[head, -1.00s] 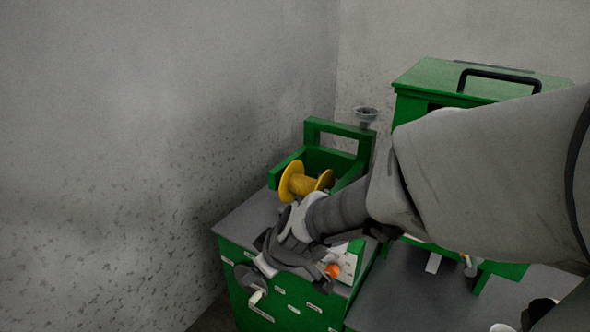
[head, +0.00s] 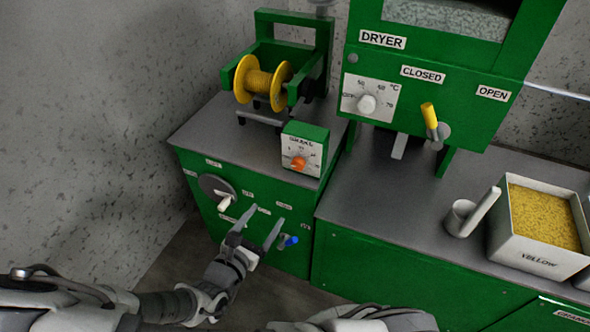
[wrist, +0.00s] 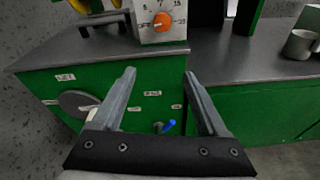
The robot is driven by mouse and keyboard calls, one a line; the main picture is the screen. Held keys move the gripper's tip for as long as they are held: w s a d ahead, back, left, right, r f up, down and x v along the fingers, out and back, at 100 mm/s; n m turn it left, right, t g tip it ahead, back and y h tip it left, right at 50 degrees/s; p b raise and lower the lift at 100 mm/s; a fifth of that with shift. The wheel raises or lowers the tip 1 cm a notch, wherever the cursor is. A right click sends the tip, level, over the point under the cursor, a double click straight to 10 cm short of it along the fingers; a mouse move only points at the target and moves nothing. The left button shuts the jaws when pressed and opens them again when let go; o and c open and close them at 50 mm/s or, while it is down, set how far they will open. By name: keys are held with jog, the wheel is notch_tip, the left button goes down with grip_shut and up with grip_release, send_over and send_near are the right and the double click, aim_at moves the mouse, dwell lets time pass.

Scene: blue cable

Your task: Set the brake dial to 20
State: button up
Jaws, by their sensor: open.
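The brake dial is an orange knob (head: 298,163) on the white scale plate of a small green box (head: 310,133), standing on the grey top of the green cabinet. The knob also shows in the wrist view (wrist: 162,22), its pointer turned to the lower left of the scale; the exact reading is too small to tell. My gripper (head: 263,224) is open and empty, in front of the cabinet's front face and below the dial. In the wrist view the two fingers (wrist: 158,85) point toward the cabinet, apart from the knob.
A yellow spool (head: 262,83) sits in a green holder behind the box. A crank (head: 222,195) and a blue-handled lever (head: 289,240) stick out of the cabinet front. The dryer (head: 430,75), a grey cup (head: 462,217) and a yellow-pellet bin (head: 535,255) stand to the right.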

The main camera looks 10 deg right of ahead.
jog(key=r+n+t+h, duration=0.1)
jog(key=n+t, duration=0.1)
jog(key=b, duration=0.5)
send_near(297, 167)
jog(key=x, duration=0.9)
jog(key=shift+w+d, duration=0.15)
jog(key=shift+w, duration=0.05)
grip_shut()
